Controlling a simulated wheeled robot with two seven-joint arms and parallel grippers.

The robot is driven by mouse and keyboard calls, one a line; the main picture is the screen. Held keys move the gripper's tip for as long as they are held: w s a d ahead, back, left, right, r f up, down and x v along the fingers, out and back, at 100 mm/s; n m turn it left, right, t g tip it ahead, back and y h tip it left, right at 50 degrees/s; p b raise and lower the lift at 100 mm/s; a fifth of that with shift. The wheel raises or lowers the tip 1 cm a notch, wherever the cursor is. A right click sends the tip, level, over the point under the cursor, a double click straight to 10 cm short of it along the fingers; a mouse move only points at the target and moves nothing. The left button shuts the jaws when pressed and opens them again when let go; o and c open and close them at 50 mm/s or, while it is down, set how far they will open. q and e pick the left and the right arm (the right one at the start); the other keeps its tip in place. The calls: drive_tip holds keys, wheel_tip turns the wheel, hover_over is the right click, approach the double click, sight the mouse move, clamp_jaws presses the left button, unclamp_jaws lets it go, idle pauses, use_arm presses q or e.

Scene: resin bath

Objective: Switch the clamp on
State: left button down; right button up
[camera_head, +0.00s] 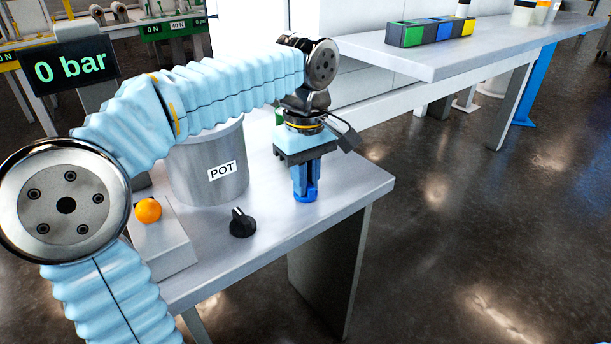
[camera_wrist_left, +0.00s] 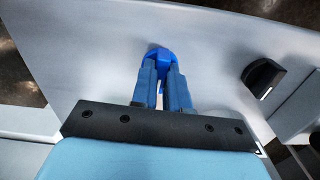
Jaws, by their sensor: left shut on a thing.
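My left gripper (camera_head: 306,184) points straight down over the near right part of the bench and is shut on a small bright blue piece (camera_head: 305,197). In the left wrist view, the same blue piece (camera_wrist_left: 159,54) sits between the fingertips (camera_wrist_left: 160,75), against the grey bench top. The fingers hide much of it, so I cannot tell its full shape or whether it is the clamp's switch. A black knob (camera_head: 242,222) with a white mark stands apart on the bench, to the left of the gripper; it also shows in the wrist view (camera_wrist_left: 263,76). My right gripper is not in view.
A grey pot (camera_head: 195,180) labelled POT stands behind my left arm. An orange round button (camera_head: 148,210) sits on a pale box (camera_head: 170,243). A display (camera_head: 72,65) reads "0 bar". A second bench (camera_head: 440,50) at the back right carries coloured bins (camera_head: 430,31).

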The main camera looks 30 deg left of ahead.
use_arm(q)
drive_tip(key=m+p, duration=0.1)
drive_tip(key=m, duration=0.2)
drive_tip(key=shift+r+p, duration=0.15)
drive_tip(key=shift+p, duration=0.2)
drive_tip(key=m+p, duration=0.1)
drive_tip(key=m, duration=0.1)
drive_tip(key=shift+m, duration=0.4)
drive_tip(key=m+p, duration=0.2)
drive_tip(key=m, duration=0.3)
drive_tip(key=shift+m, duration=0.4)
drive_tip(key=c, duration=1.1)
unclamp_jaws()
wheel_tip(320, 180, up, 14)
drive_tip(key=shift+f+p, duration=0.25)
drive_tip(key=shift+p, duration=0.95)
